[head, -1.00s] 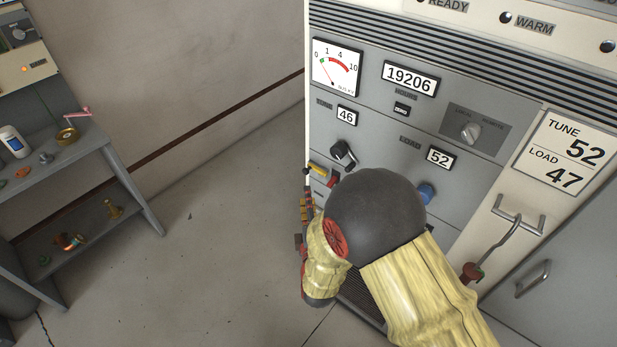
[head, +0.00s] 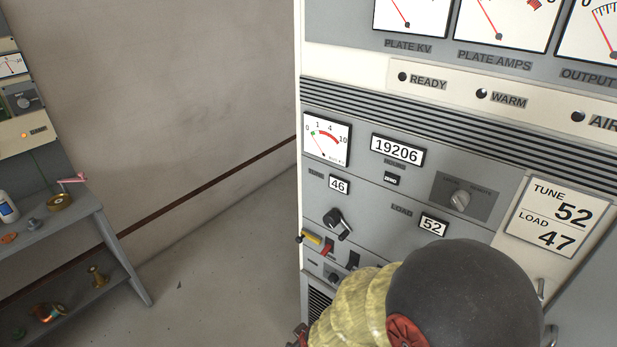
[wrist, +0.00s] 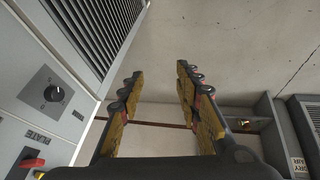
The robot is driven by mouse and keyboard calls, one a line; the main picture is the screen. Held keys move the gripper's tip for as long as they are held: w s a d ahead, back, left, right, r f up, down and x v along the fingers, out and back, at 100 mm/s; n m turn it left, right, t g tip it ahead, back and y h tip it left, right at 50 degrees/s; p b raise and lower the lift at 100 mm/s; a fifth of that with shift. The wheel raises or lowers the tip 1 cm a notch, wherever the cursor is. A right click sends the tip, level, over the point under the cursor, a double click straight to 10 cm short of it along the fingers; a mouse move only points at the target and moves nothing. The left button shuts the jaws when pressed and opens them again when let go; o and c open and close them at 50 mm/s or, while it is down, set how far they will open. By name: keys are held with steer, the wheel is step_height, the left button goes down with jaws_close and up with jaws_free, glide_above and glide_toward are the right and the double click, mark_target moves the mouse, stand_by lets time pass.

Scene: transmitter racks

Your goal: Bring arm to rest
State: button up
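My arm (head: 460,295), with a dark rounded joint and a yellow sleeve, fills the lower right of the head view in front of the transmitter rack. In the wrist view my gripper (wrist: 160,76) has its two yellow-padded fingers apart, with nothing between them. They point along the rack's side over bare floor and touch nothing visible. In the head view only a small dark-red bit of it may show at the bottom edge; the rest is out of frame or hidden.
The rack front (head: 400,205) carries a TUNE counter (head: 339,185) at 46, a LOAD counter (head: 433,224) at 52, a black crank knob (head: 337,221) and a card (head: 557,216) reading TUNE 52, LOAD 47. A grey bench (head: 105,235) with small items stands left. Floor between is clear.

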steer(key=s+d+r+m, duration=0.3)
steer(key=s+d+r, duration=0.2)
steer(key=r, duration=0.5)
steer(key=s+d+r+m+h, duration=0.1)
steer(key=s+d+r+m, duration=0.2)
steer(key=d+r, duration=0.6)
steer(key=s+d+r+m+h, duration=0.1)
steer(key=s+d+r+m, duration=0.2)
steer(key=s+d+r, duration=0.4)
step_height(320, 180, up, 6)
steer(key=shift+s, duration=0.1)
